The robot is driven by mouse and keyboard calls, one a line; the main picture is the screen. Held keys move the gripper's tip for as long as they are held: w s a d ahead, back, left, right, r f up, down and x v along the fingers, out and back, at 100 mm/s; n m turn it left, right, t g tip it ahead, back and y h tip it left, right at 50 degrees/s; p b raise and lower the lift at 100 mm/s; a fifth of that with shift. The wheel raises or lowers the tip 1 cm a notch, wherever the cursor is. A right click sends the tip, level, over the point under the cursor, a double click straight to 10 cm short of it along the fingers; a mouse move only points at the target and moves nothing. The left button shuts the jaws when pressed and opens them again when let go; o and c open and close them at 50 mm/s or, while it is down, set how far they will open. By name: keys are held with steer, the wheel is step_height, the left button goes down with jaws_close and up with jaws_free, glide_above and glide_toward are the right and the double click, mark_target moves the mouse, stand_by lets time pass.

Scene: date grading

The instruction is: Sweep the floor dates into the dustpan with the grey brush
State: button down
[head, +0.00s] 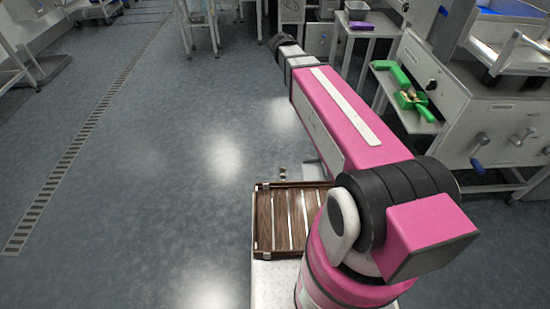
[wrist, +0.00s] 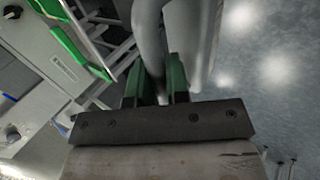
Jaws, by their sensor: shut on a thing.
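My gripper (wrist: 158,80) has green fingers closed around a smooth grey thing (wrist: 150,35) in the wrist view, which looks like the grey brush. Its handle runs up between the fingers, and I cannot see its bristles. In the head view my pink arm reaches forward over the floor and hides the gripper. I cannot make out a dustpan on the floor.
A brown slatted tray (head: 263,220) is at the lower middle. Floor at left is clear, with a drain strip.

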steer(key=w+a+f, duration=0.3)
steer(key=a+f, duration=0.1)
steer(key=f, duration=1)
steer(key=w+a+f, duration=0.3)
steer(key=f, duration=1)
steer(key=w+a+f, duration=0.3)
steer(key=a+f, duration=0.1)
steer(key=f, duration=1)
step_height(320, 180, down, 20)
steer(key=s+a, duration=0.2)
steer(key=shift+d, duration=10.6)
step_height(320, 180, up, 7)
steer(key=a, duration=0.2)
steer(key=shift+r, duration=0.15)
steer(key=shift+r, duration=0.1)
